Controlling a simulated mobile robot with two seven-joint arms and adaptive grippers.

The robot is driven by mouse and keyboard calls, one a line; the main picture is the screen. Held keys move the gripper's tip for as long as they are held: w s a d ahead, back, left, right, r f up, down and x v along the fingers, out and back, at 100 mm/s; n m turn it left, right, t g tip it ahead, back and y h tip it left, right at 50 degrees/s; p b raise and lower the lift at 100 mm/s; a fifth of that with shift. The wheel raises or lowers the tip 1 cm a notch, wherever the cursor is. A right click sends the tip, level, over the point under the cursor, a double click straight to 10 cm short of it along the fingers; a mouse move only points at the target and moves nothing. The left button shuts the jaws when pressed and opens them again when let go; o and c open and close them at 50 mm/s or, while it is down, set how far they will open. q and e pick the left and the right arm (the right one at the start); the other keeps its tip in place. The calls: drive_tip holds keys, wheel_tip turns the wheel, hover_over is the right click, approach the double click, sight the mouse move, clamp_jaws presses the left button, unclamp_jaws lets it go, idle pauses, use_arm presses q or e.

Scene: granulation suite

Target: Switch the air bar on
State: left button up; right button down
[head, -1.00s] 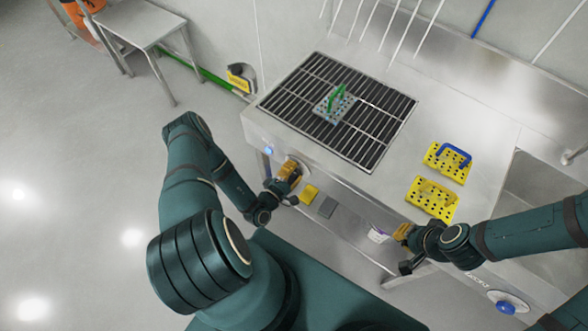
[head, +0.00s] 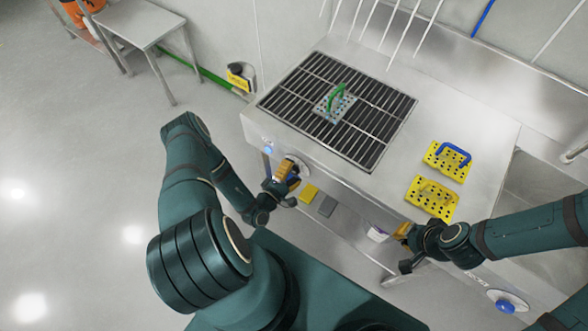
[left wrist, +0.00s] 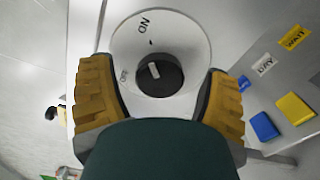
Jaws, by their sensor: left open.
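A round white dial plate (left wrist: 189,42) with a dark knob (left wrist: 163,82) at its centre is on the front of the steel bench. Printed words that look like ON and OFF are on the plate, and the knob carries a short pale mark. My left gripper (left wrist: 160,105) is open, its yellow fingers on either side of the knob with gaps visible. In the head view my left gripper (head: 287,172) is in front of the dial plate (head: 303,166) and hides most of it. My right gripper (head: 402,232) is by the bench's front edge; its finger gap is unclear.
A slatted grille (head: 292,93) in the bench top carries a perforated plate with a green handle (head: 338,98). Two yellow perforated blocks (head: 432,198) (head: 447,162) lie to the right. A blue button (head: 505,306) is at lower right. Yellow and grey pads (head: 309,193) (head: 327,206) lie below.

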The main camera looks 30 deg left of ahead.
use_arm(q)
drive_tip(key=s, duration=1.1)
drive_tip(key=shift+a, duration=0.45)
drive_tip(key=shift+d, duration=0.1)
